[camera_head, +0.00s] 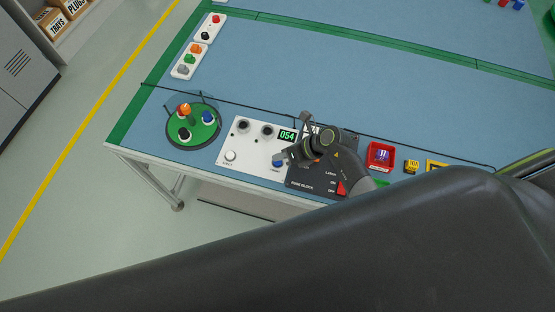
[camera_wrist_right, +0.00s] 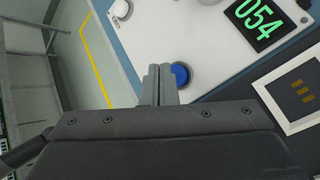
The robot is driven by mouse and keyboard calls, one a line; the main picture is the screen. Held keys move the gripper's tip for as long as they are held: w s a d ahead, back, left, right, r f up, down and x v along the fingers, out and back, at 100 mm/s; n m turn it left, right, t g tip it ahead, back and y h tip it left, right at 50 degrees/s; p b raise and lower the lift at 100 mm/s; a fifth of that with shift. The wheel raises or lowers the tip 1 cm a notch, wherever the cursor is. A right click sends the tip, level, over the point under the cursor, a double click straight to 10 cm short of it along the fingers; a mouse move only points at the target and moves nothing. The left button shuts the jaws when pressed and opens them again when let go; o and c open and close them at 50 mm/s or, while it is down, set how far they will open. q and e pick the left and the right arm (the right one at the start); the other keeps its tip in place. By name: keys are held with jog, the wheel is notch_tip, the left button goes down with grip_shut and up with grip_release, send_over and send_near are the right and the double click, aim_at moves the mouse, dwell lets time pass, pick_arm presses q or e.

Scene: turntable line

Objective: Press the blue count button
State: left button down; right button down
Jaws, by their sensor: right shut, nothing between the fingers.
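The blue count button (camera_head: 278,164) is on the front part of a white panel (camera_head: 236,146), and it shows larger in the right wrist view (camera_wrist_right: 181,74). My right gripper (camera_head: 281,158) is over the panel right at the button, its body partly covering the panel's right side. In the right wrist view its fingers (camera_wrist_right: 160,78) are shut together and empty, just left of the button in the picture. I cannot tell whether they touch it. A green display (camera_head: 287,135) on the panel reads 054. My left gripper is not in view.
A white button (camera_head: 230,156) and two dark knobs sit on the same panel. A black block panel (camera_head: 310,180) is beside it on the right. A green turntable (camera_head: 205,134) with coloured pegs stands left. A red tray (camera_head: 380,156) lies right. The blue table behind is mostly clear.

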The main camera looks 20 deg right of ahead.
jog(key=shift+f, duration=0.3)
jog(key=shift+f, duration=0.2)
dwell(0.3)
jog(key=shift+s+a+f+b, duration=0.1)
jog(key=shift+s+f+b, duration=0.5)
jog(key=shift+b, duration=0.15)
dwell(0.6)
jog(key=shift+w+r+p, duration=0.15)
jog(key=shift+r+p, duration=0.2)
jog(key=shift+p, duration=0.1)
jog(key=shift+w+r, duration=0.1)
jog(key=shift+w, duration=0.1)
